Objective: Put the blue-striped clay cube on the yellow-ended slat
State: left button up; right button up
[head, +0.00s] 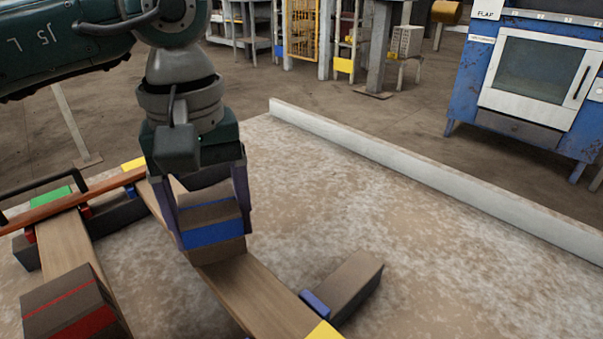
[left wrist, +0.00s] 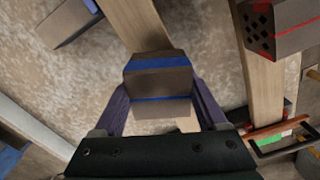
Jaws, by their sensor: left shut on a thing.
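The blue-striped clay cube (head: 212,234) is brown-grey with blue bands. It also shows in the left wrist view (left wrist: 160,80). My left gripper (head: 212,243) is shut on it, one finger on each side. The yellow-ended slat (head: 255,290) is a long wooden board with yellow at both ends, running from upper left to bottom middle. The cube is over the middle of this slat and looks roughly level. The cube's underside is hidden, so I cannot tell whether it touches the slat. My right gripper is not in view.
A red-striped block (head: 68,303) sits on a second, green-ended slat (head: 62,243) at the left. A copper-coloured bar (head: 75,199) crosses near the slats' far ends. A grey block (head: 352,283) with a blue piece lies right of the yellow-ended slat. The tabletop beyond is clear up to a pale raised edge (head: 400,160).

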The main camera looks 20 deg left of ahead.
aim_at(208, 204)
pick_arm(q)
jog(key=shift+f, duration=0.9)
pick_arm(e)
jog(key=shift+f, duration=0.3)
pick_arm(q)
jog(key=shift+f, duration=0.1)
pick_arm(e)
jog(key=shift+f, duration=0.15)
pick_arm(q)
jog(key=o, duration=1.3)
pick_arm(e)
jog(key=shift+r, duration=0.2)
pick_arm(q)
notch_tip(208, 204, up, 11)
jog(key=p, duration=0.3)
jog(key=shift+r, duration=0.65)
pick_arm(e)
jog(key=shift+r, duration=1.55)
